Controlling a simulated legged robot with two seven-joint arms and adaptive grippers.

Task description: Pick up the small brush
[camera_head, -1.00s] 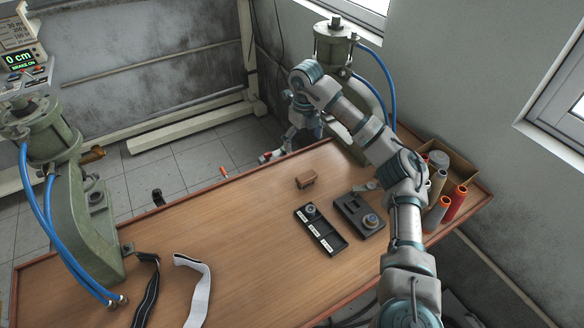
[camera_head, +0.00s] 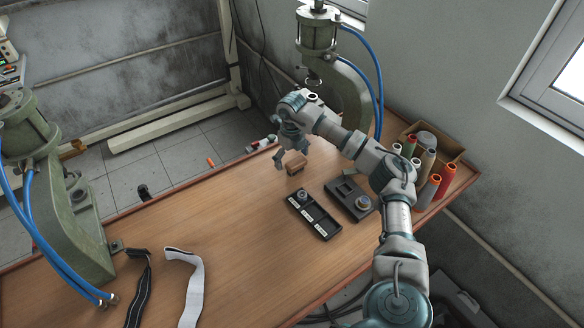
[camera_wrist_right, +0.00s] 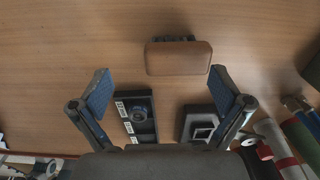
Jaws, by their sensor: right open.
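The small brush (camera_head: 296,166) has a brown wooden block back and dark bristles. It lies on the wooden table, behind the black tray. In the right wrist view the brush (camera_wrist_right: 178,58) is just beyond the fingertips, slightly right of centre, with its dark bristle side facing away. My right gripper (camera_head: 291,156) is at the brush's far side in the head view, close above it. In the right wrist view my right gripper (camera_wrist_right: 161,84) is open, its two blue-padded fingers spread wide with nothing between them. My left gripper is not in view.
A black compartment tray (camera_head: 314,215) and a dark fixture block (camera_head: 349,198) lie in front of the brush. Thread spools (camera_head: 428,165) stand at right. Green presses (camera_head: 318,32) rise at back and left. Black and white straps (camera_head: 183,285) lie front left. The table's middle is clear.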

